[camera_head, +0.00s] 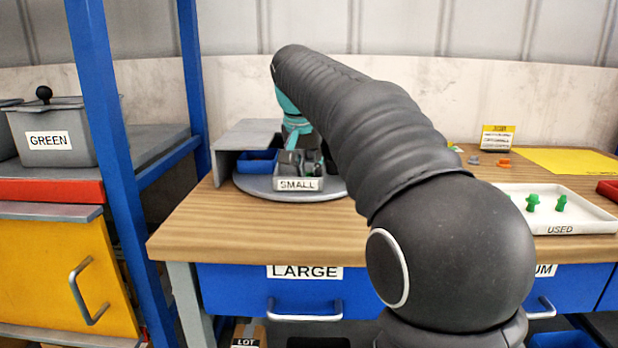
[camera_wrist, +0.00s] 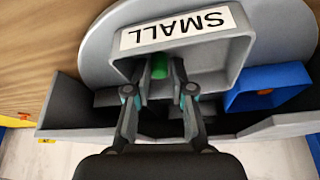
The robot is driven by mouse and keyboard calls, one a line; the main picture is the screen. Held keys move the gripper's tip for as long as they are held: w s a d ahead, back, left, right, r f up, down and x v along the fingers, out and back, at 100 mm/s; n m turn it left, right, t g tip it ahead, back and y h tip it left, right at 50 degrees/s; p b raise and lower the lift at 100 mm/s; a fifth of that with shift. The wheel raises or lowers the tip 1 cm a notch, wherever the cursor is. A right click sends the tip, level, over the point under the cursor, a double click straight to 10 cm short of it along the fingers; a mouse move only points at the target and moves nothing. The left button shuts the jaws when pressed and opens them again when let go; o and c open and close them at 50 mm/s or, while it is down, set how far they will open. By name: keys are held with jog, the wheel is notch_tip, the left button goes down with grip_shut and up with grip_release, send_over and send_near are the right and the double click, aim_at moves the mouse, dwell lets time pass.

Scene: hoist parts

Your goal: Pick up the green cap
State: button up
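The green cap (camera_wrist: 159,68) sits inside the grey SMALL bin (camera_wrist: 236,62), near its labelled wall in the wrist view. My gripper (camera_wrist: 159,80) reaches into this bin with its two fingers apart, one on each side of the cap. A gap seems to show between the cap and each finger, so the gripper looks open. In the head view, the SMALL bin (camera_head: 299,184) stands on a round grey turntable (camera_head: 258,185), and my arm and the bin wall hide most of the cap.
A blue bin (camera_wrist: 268,88) with an orange part stands beside the SMALL bin. A grey housing (camera_head: 240,140) rises behind the turntable. A white USED tray (camera_head: 590,214) with green parts lies at the right. A blue upright (camera_head: 103,120) stands at the left.

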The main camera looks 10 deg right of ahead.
aim_at(308, 172)
jog(key=c, duration=0.3)
jog(key=shift+r, duration=0.1)
notch_tip(308, 172, up, 10)
dwell(0.8)
